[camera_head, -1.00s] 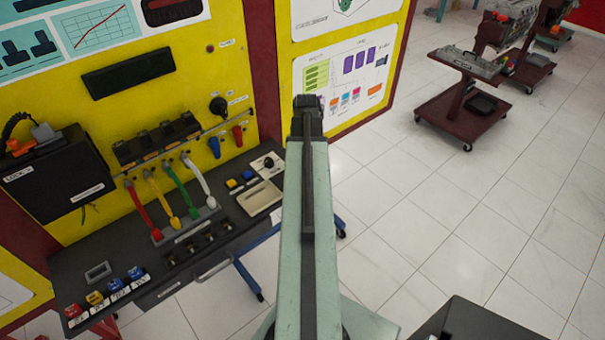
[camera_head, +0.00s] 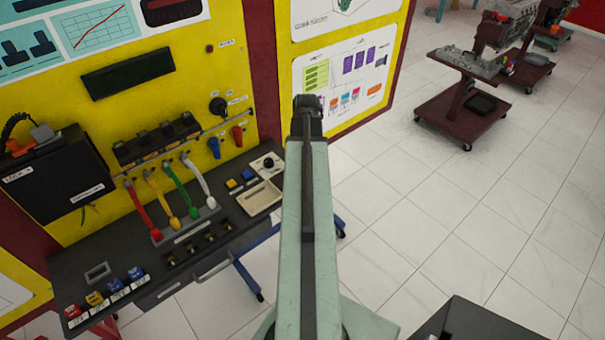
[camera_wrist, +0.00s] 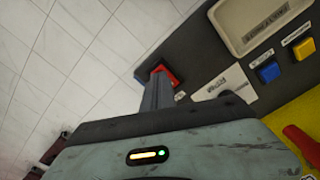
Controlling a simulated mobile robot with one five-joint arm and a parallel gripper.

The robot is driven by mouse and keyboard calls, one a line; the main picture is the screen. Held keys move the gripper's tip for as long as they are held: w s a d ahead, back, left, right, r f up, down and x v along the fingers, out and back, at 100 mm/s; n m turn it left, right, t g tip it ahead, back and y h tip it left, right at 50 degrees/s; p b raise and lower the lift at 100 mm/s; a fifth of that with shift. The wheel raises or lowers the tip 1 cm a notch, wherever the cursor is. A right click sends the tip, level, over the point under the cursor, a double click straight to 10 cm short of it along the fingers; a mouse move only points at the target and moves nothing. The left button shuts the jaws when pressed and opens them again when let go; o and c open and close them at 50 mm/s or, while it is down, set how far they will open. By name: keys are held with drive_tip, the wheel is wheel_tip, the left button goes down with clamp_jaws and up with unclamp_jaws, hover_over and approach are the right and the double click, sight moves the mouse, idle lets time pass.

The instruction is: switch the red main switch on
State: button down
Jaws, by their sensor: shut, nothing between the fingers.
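In the wrist view, a small red switch (camera_wrist: 172,74) sits at the edge of the dark desk panel, beside a white label plate. I take it to be the main switch. My shut, empty gripper (camera_wrist: 157,84) reaches up to it and covers part of it. I cannot tell whether the fingertips touch it or which way it is set. In the head view my raised arm hides that spot, and the gripper cannot be made out there.
A beige tray (camera_head: 260,197) and blue and yellow buttons (camera_wrist: 268,71) are on the desk close by. A red handle (camera_head: 237,135) and a blue handle (camera_head: 214,147) stick out from the yellow panel. Several coloured levers stand left. The floor at right is open, with a trolley (camera_head: 462,100) beyond.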

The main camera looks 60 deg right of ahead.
drive_tip(key=shift+f+b, duration=0.95)
idle(0.3)
drive_tip(key=shift+r, duration=0.1)
wheel_tip(320, 180, up, 7)
drive_tip(key=p, duration=0.7)
drive_tip(key=shift+w, duration=0.1)
